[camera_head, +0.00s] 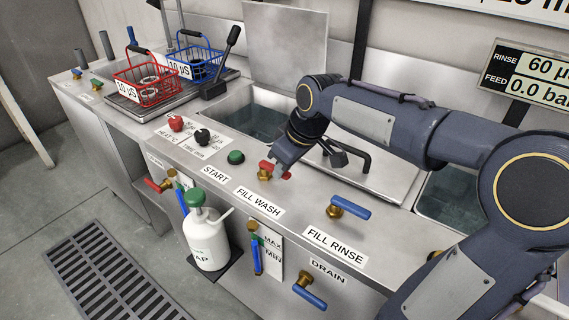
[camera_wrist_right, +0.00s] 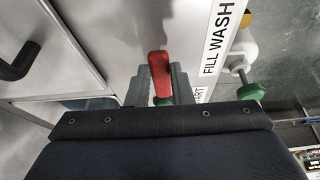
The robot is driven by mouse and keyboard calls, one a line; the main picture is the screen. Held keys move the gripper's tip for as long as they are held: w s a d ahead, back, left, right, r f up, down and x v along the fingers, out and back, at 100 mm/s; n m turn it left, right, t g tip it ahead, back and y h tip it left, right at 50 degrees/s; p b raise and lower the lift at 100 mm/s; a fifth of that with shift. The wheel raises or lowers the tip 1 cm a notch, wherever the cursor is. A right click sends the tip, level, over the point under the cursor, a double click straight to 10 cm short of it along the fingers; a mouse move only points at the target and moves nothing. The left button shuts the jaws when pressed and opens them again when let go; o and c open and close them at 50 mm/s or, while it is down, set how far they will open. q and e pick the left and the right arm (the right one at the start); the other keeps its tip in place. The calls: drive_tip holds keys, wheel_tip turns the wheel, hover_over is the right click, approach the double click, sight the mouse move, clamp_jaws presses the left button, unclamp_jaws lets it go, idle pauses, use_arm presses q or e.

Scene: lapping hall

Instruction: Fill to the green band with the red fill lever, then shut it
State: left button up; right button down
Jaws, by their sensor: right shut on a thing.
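The red fill lever (camera_head: 269,166) sits on its brass valve beside the FILL WASH label (camera_head: 258,202). My right gripper (camera_head: 281,170) reaches down over it from the right, shut on the lever. In the right wrist view the red lever (camera_wrist_right: 158,64) stands between the two grey fingers (camera_wrist_right: 162,82). The wash tank (camera_head: 252,118) behind the panel holds dark water, partly hidden by my arm. A MAX/MIN level gauge (camera_head: 268,256) is on the front face; its level and the green band are too small to read. My left gripper is out of view.
A blue lever (camera_head: 350,208) stands by FILL RINSE, and another (camera_head: 310,298) by DRAIN. A green START button (camera_head: 236,157) is left of the red lever. Red (camera_head: 147,85) and blue (camera_head: 196,62) baskets stand at the back left.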

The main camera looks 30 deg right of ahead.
drive_tip(key=c, duration=1.3)
unclamp_jaws()
drive_tip(key=p+v, duration=0.2)
drive_tip(key=v, duration=0.5)
drive_tip(key=shift+s+r, duration=0.2)
drive_tip(key=shift+r, duration=0.15)
